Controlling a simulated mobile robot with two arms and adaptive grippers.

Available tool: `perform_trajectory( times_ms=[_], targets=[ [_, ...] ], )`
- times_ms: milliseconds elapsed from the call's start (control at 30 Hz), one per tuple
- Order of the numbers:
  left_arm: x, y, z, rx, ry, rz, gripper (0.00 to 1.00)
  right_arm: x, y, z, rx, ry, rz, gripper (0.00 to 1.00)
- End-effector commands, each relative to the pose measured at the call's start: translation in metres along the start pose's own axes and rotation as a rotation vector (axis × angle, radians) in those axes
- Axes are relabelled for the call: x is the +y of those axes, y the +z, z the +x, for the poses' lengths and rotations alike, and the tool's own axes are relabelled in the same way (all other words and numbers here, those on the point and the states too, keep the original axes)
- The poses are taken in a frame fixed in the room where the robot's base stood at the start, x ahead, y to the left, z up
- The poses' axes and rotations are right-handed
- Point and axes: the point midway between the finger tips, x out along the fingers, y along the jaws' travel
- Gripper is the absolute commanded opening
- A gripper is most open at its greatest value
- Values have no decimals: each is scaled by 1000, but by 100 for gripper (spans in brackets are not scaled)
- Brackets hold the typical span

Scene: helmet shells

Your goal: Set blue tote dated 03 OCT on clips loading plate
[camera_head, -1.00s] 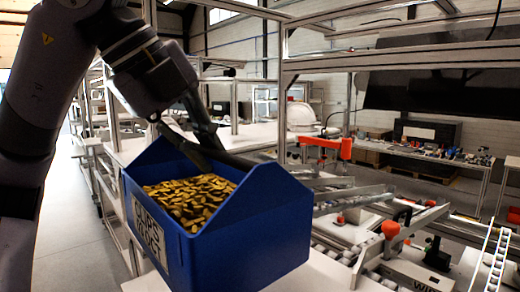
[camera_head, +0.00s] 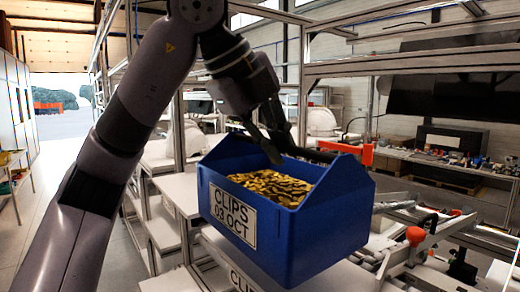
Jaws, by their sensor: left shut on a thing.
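The blue tote (camera_head: 325,225) hangs in the middle of the head view, filled with small yellow-brown clips (camera_head: 272,186). Its white label (camera_head: 233,213) reads "CLIPS 03 OCT". My left gripper (camera_head: 274,150) comes down from above and is shut on the tote at its far upper side. The exact grip is partly hidden. Below the tote, a pale plate (camera_head: 243,281) shows part of a "CLIP" marking on its front edge. The tote covers much of it, and a gap seems to show between them. My right gripper is not in view.
A machine with an orange-red knob (camera_head: 415,236) and metal rails stands close on the right. White shelves (camera_head: 180,195) lie behind on the left. Aluminium frame posts (camera_head: 303,95) rise behind the tote. Open floor (camera_head: 110,260) shows at the left.

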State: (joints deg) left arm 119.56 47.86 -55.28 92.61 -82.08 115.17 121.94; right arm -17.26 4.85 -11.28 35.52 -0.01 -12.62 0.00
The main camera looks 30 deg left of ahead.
Motion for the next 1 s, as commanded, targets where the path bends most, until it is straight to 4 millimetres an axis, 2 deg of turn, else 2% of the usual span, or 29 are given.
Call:
perform_trajectory(
  times_ms=[400,800,1000],
  targets=[
    [-28,0,21,2,-1,-1,0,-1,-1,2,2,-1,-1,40],
    [-6,0,51,0,-3,-1,0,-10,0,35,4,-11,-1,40],
    [0,0,60,1,-3,0,0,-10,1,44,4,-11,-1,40]
  ],
)
